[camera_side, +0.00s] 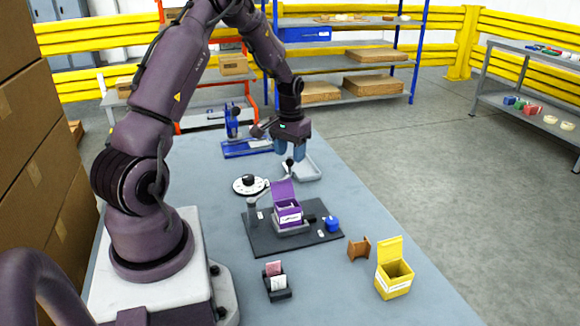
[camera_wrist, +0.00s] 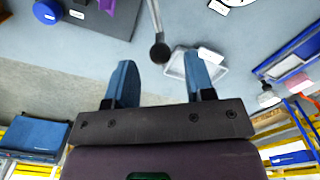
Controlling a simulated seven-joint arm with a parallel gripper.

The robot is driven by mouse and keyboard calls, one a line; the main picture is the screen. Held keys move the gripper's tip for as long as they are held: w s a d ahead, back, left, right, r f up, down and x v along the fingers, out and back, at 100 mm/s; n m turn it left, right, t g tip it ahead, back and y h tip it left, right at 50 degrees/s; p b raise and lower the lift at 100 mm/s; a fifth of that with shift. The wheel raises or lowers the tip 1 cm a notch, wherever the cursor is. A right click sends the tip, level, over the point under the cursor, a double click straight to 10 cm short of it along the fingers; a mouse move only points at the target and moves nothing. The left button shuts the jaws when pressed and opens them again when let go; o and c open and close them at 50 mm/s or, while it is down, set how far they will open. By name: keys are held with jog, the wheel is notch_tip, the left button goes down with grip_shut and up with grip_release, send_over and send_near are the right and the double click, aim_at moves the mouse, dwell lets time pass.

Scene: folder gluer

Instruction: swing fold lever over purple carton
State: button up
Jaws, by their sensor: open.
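The purple carton (camera_side: 288,214) sits on the dark fixture plate (camera_side: 262,236) with its lid standing up and open. The fold lever (camera_side: 268,187) is a thin grey rod running from a post at the plate's left to a dark ball knob (camera_side: 289,163), behind the carton. In the wrist view the lever (camera_wrist: 154,18) comes in from the top, and its knob (camera_wrist: 160,53) lies between my fingertips in the picture. My gripper (camera_side: 290,152) is open, its blue fingers pointing down just above the knob. I cannot tell whether they touch it. The carton's edge shows at the wrist view's top (camera_wrist: 106,5).
A blue round knob (camera_side: 332,224) is on the plate's right. A white dial (camera_side: 250,184) and a grey tray (camera_side: 305,169) lie near the lever. A yellow open carton (camera_side: 395,278), a brown holder (camera_side: 359,248) and a black card stand (camera_side: 277,286) stand in front.

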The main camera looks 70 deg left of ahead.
aim_at(290, 163)
jog(key=shift+f, duration=2.35)
grip_shut()
